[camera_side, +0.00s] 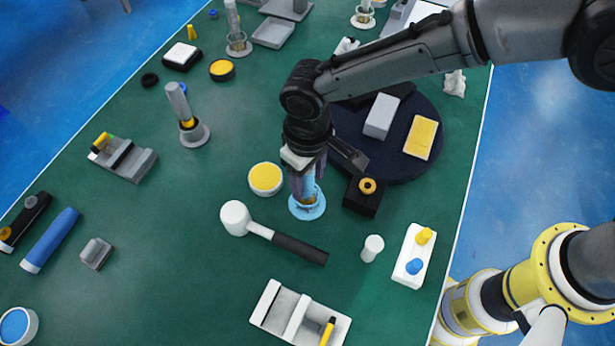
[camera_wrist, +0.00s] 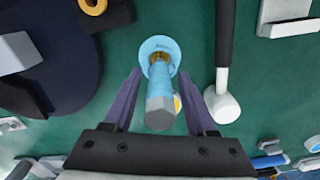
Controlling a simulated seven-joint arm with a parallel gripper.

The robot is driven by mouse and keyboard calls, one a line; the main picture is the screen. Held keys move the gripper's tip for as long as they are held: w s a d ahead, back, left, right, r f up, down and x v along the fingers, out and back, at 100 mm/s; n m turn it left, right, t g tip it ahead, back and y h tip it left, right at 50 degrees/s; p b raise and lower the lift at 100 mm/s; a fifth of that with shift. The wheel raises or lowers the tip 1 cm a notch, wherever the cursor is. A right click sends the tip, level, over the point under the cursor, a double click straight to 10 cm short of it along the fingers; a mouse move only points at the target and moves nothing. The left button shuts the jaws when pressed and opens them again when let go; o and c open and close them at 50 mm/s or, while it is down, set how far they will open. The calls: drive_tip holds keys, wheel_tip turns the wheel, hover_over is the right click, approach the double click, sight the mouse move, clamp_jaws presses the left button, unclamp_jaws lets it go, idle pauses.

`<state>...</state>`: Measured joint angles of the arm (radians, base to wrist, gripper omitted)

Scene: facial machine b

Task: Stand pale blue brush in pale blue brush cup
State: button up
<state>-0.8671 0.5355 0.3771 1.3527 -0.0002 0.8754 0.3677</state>
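The pale blue brush (camera_wrist: 160,90) has a pale blue handle with a grey end and a gold-brown part low down. It stands about upright, with its lower end inside the pale blue brush cup (camera_side: 308,212). The cup's round pale blue rim also shows in the wrist view (camera_wrist: 146,48). My gripper (camera_wrist: 160,74) is open above the cup, one purple finger on each side of the brush. Green table shows between each finger and the handle. In the side view my gripper (camera_side: 308,176) hides the upper part of the brush.
A white-headed mallet (camera_side: 236,218) lies in front of the cup, and a yellow-topped jar (camera_side: 265,179) is close on its left. A black block with a yellow ring (camera_side: 364,197) and a dark round tray (camera_side: 436,120) are on the right. Free table lies left of the jar.

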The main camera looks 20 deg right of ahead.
drive_tip(key=shift+o, duration=0.3)
wheel_tip(320, 180, up, 14)
drive_tip(key=shift+f, duration=0.1)
idle(0.4)
drive_tip(key=w+d+r+m+t+y, duration=0.1)
drive_tip(key=w+d+r+m, duration=0.1)
drive_tip(key=d+r, duration=0.6)
drive_tip(key=w+d+r+m+t, duration=0.1)
drive_tip(key=w+d+r+m, duration=0.1)
drive_tip(key=d+r, duration=0.6)
drive_tip(key=s+d+m+t, duration=0.1)
drive_tip(key=s+d+t, duration=0.15)
drive_tip(key=d, duration=0.75)
drive_tip(key=s+d+m, duration=0.2)
drive_tip(key=s+d, duration=0.7)
drive_tip(key=s+d+f+n+t+h, duration=0.1)
drive_tip(key=s+d+f, duration=0.2)
drive_tip(key=s+f, duration=0.5)
drive_tip(key=shift+s+f, duration=0.2)
drive_tip(key=shift+f, duration=0.35)
